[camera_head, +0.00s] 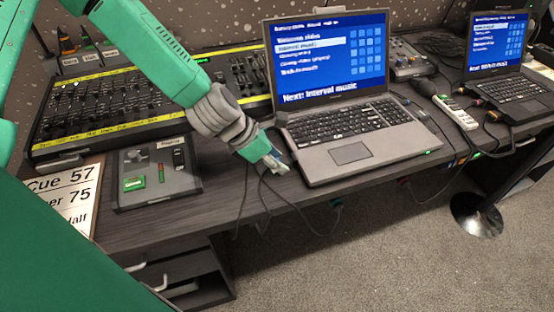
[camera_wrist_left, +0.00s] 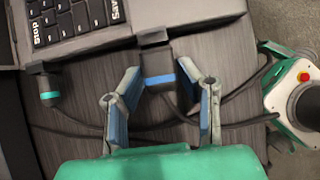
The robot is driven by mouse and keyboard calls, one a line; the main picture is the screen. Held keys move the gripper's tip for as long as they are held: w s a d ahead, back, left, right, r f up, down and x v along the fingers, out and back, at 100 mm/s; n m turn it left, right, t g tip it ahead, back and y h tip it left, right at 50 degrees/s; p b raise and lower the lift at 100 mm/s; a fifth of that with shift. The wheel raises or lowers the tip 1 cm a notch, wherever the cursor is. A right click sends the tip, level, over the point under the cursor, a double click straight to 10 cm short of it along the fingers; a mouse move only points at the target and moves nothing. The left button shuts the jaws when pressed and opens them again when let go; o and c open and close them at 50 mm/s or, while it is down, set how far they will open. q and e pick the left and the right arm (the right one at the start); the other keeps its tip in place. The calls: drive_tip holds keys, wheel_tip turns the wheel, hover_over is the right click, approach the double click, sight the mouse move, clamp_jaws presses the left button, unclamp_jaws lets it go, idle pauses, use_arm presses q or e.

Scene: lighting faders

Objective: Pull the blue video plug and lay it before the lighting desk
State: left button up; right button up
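In the left wrist view the blue video plug (camera_wrist_left: 158,72), a black plug with a blue band, sits against the laptop's (camera_wrist_left: 90,42) side edge, its cable trailing back between my fingers. My left gripper (camera_wrist_left: 160,66) is open, one finger on each side of the plug, with narrow gaps. In the head view my left gripper (camera_head: 274,162) is beside the laptop's (camera_head: 350,145) left side; I cannot make out the plug there. The lighting desk (camera_head: 110,102), a fader console with yellow strips, stands at the left. My right gripper is not in view.
A green-banded plug (camera_wrist_left: 48,88) sits farther along the same laptop edge. A small dark control box (camera_head: 158,172) and a paper cue sheet (camera_head: 70,200) lie in front of the lighting desk. Loose cables hang over the table's front edge. A second laptop (camera_head: 505,90) stands at the right.

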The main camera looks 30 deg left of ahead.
sight(266, 171)
use_arm(q)
clamp_jaws()
drive_tip(key=shift+s+a, duration=0.25)
drive_tip(key=shift+a, duration=0.25)
drive_tip(key=shift+s+a+p, duration=0.5)
drive_tip(key=shift+s+a, duration=0.1)
drive_tip(key=shift+s, duration=0.35)
drive_tip(key=shift+s+a+f, duration=0.1)
drive_tip(key=shift+s+a, duration=0.45)
drive_tip(key=shift+a, duration=0.05)
drive_tip(key=shift+d, duration=0.15)
